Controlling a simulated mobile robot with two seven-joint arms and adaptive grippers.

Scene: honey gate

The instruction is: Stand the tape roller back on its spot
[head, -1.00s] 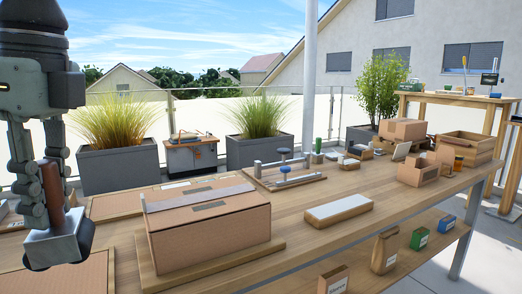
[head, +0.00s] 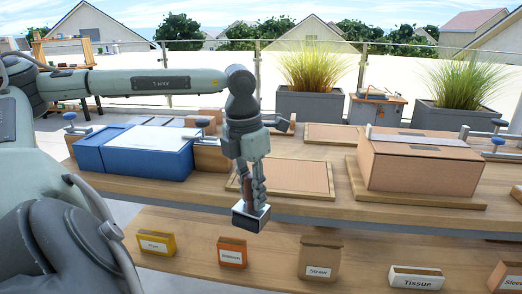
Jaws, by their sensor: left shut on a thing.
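My left gripper (head: 256,186) points down over the front part of the worktable (head: 420,212). It is shut on the tape roller (head: 250,217), whose dark, metal-edged body hangs below the fingertips. The roller's handle is mostly hidden by the fingers. The roller appears in front of the near flat board (head: 300,178) and is held clear of the table. I cannot tell which place is the roller's spot. My right gripper is not in view.
A large cardboard box (head: 420,165) stands on a wooden base to the right. A blue box (head: 150,158) with a white top stands left, near blue-knobbed clamps. Another flat board (head: 331,134) lies behind. Labelled packs, including a straw pack (head: 319,258), stand on the lower shelf.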

